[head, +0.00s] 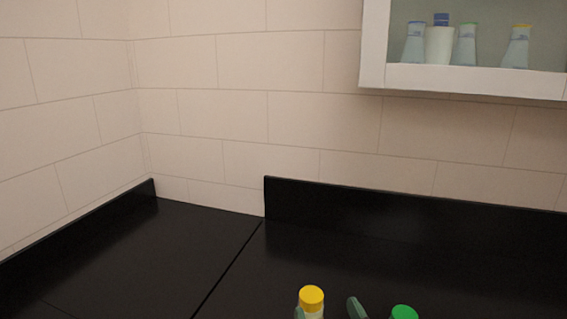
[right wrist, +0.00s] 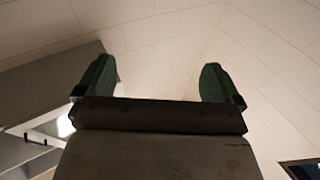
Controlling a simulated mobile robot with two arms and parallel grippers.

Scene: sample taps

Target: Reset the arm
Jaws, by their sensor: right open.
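My right gripper (head: 328,310) shows only by its dark green fingertips at the bottom edge of the head view. In the right wrist view its two fingers (right wrist: 155,78) stand wide apart with nothing between them, against the pale tiled wall. A bottle with a yellow cap (head: 311,296) shows at the bottom of the head view, close to the left fingertip; I cannot tell whether they touch. A green cap (head: 404,312) shows just right of the fingers, its body cut off by the frame. My left gripper is not in view.
A white-framed wall cabinet (head: 470,82) at upper right holds several bottles (head: 440,45). A grey cabinet-like shape (right wrist: 45,85) shows left in the wrist view.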

